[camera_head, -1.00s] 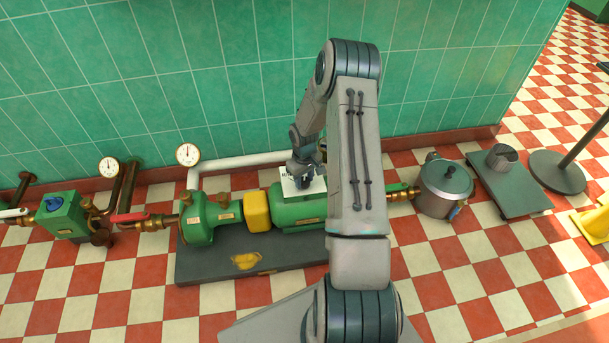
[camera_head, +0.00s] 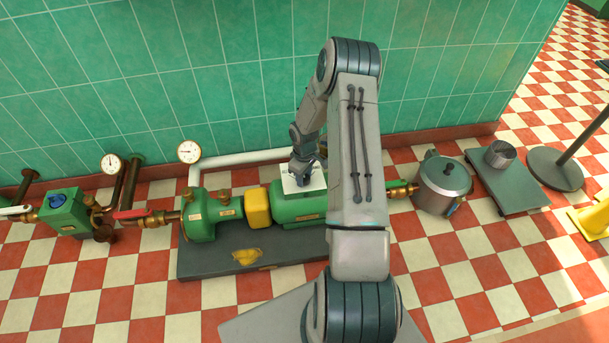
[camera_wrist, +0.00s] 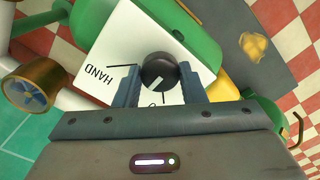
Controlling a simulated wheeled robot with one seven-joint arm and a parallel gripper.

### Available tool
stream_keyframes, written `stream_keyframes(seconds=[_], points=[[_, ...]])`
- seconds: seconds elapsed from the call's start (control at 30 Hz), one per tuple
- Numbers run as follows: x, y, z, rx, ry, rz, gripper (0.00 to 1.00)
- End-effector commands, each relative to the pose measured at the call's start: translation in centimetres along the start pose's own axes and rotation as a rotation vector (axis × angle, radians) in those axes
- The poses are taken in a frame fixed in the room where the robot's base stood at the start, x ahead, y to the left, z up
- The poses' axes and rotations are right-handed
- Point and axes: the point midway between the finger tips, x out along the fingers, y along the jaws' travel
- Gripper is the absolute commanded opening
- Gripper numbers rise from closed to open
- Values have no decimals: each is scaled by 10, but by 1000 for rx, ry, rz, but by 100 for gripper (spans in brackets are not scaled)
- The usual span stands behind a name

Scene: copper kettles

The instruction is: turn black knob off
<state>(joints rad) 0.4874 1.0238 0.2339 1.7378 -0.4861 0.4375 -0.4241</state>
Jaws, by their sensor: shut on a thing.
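The round black knob (camera_wrist: 159,70) sits on a white plate (camera_wrist: 128,40) with a printed HAND label and lines. A short white mark on the knob points down and slightly left in the wrist view, towards a partly hidden label near my gripper. My gripper (camera_wrist: 160,82) is shut on the knob, one finger on each side. The knob is hidden there.
A yellow coupling (camera_head: 257,208) and the pump's dark base (camera_head: 215,262) lie left of my gripper. A red-handled valve (camera_head: 132,213) and gauges stand further left. A lidded metal pot (camera_head: 441,187) stands right. The tiled wall is close behind; checkered floor in front is clear.

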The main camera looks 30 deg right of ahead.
Motion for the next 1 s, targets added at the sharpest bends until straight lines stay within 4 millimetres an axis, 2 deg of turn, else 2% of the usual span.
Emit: stream_keyframes(seconds=[0.03,0.07,0.1,0.13,0.43,0.57,1.0], points=[[0,0,0,1,-1,0,14],[0,0,0,1,-1,0,42],[0,0,0,1,-1,0,54],[0,0,0,1,-1,0,59],[-2,0,0,1,0,0,59],[-15,0,0,1,0,1,59],[-110,0,0,1,1,2,59]])
